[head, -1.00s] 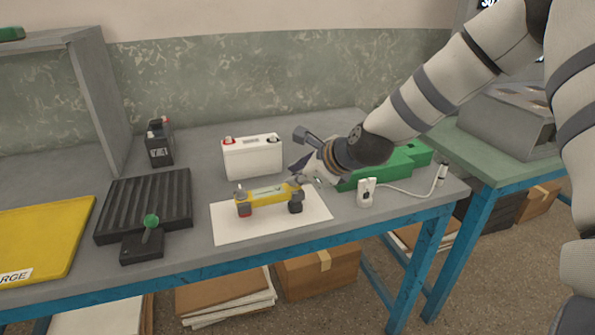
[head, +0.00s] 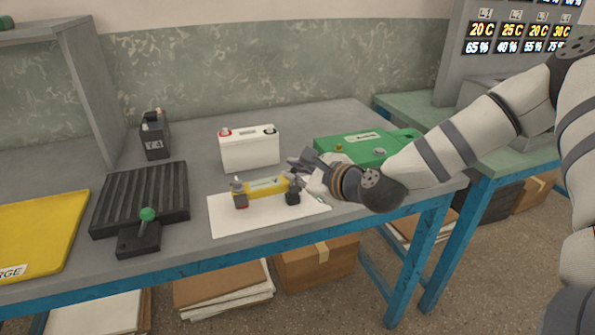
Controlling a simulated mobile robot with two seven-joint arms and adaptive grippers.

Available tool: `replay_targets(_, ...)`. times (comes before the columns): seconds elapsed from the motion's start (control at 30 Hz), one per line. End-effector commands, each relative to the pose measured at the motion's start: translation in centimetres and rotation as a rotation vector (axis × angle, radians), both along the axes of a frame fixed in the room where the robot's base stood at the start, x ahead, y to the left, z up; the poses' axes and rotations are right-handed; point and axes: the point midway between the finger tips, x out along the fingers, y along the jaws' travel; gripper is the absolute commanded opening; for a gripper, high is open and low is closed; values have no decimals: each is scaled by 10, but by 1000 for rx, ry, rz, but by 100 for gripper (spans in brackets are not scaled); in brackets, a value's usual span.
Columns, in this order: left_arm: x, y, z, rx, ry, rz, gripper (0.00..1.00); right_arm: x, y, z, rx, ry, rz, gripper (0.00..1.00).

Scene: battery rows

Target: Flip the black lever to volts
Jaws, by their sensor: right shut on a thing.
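A yellow tester (head: 265,188) with dark ends lies on a white sheet (head: 235,223) on the bench. My right gripper (head: 298,180) reaches in from the right and is shut at the tester's right end. The fingers hide that end, so the exact part between them does not show clearly. I cannot make out a black lever or a volts marking on the tester at this size. My left gripper is not in view.
A white battery (head: 249,151) stands behind the tester and a black battery (head: 155,139) stands back left. A green case (head: 365,146) lies behind my right arm. A ribbed black tray (head: 141,199) and a yellow mat (head: 38,236) cover the left.

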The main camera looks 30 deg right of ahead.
Motion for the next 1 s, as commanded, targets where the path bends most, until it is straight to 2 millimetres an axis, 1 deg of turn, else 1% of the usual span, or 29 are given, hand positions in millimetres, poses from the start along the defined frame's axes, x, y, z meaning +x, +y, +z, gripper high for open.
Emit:
replay_targets(0.13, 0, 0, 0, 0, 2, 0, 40, 0, -1, -2, 0, 5, -2, 0)
replay_targets(0.17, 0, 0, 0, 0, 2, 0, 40, 0, -1, -2, 0, 5, -2, 16)
replay_targets(0.2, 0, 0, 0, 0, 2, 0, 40, 0, -1, -2, 0, 5, -2, 25)
replay_targets(0.23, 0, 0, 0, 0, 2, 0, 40, 0, -1, -2, 0, 5, -2, 31)
replay_targets(0.27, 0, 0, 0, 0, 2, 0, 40, 0, -1, -2, 0, 5, -2, 34)
replay_targets(0.77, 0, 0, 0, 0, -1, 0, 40, 0, 0, 0, 1, 11, 0, 34)
replay_targets(0.87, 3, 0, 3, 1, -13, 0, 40, 3, -1, 5, 9, 56, 1, 34)
replay_targets(1.0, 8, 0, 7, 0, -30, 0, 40, 9, -3, 11, 36, 195, -1, 34)
